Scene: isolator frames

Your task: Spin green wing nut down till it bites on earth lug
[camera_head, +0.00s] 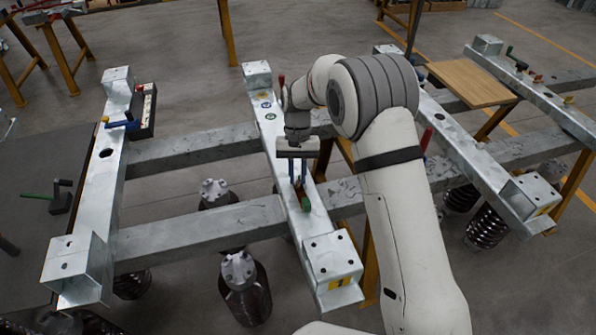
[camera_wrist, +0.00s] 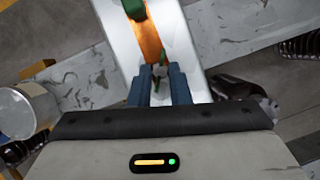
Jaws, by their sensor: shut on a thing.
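My gripper (camera_head: 299,183) points down over the middle galvanized beam; its blue fingers also show in the wrist view (camera_wrist: 160,76). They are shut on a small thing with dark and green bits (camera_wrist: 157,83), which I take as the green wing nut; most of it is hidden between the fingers. A copper-orange strip (camera_wrist: 149,40), seemingly the earth lug, runs along the beam from the fingertips to a green sleeve (camera_wrist: 134,8) at the wrist view's top. The green part (camera_head: 305,203) below the fingers shows in the head view. I cannot tell whether nut and lug touch.
The middle beam (camera_head: 328,255) rests across two grey cross rails (camera_head: 205,227). A red-handled lever (camera_head: 281,82) stands behind the gripper. Dark cylinders (camera_head: 245,290) stand below on the left.

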